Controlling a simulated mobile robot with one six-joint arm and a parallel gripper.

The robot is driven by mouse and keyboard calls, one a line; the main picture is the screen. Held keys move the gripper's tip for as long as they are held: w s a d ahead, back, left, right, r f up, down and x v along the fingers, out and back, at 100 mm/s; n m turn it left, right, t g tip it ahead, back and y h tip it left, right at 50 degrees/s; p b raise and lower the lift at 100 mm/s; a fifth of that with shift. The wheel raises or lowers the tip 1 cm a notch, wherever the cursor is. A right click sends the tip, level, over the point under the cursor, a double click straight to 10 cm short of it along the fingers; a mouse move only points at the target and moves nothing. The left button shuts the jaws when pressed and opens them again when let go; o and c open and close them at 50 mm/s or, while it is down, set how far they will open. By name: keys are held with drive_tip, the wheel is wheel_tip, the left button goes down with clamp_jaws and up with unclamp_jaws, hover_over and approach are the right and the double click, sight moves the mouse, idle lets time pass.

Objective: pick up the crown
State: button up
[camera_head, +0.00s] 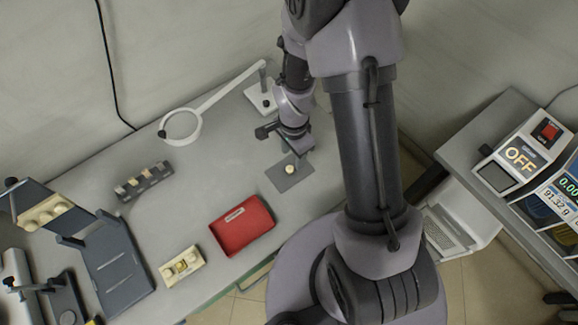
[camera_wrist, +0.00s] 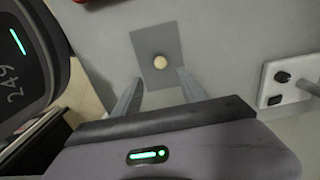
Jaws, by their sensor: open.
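A small round cream piece, which I take to be the crown (camera_head: 290,169), sits on a grey square mat (camera_head: 280,184) on the table. In the wrist view the crown (camera_wrist: 159,62) rests on the mat (camera_wrist: 148,46), beyond the fingertips. My gripper (camera_wrist: 160,82) is open and empty, its two fingers spread to either side below the crown in the picture. In the head view my gripper (camera_head: 284,137) hangs just behind the crown. The exact height gap is hard to tell.
A ring magnifier lamp (camera_head: 199,114) stands behind, its white base (camera_wrist: 288,80) right of the gripper in the wrist view. A red tray (camera_head: 242,226), a dark rack (camera_head: 143,181) and a cream block (camera_head: 182,266) lie left. The table around the mat is clear.

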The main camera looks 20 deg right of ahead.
sight(290, 168)
drive_tip(key=f, duration=0.2)
drive_tip(key=f+b, duration=0.1)
drive_tip(key=f, duration=0.1)
drive_tip(key=f+b, duration=0.1)
drive_tip(key=f, duration=0.1)
drive_tip(key=shift+a+f, duration=0.35)
drive_tip(key=shift+a, duration=0.05)
drive_tip(key=shift+r, duration=0.15)
drive_tip(key=shift+c, duration=0.7)
clamp_jaws()
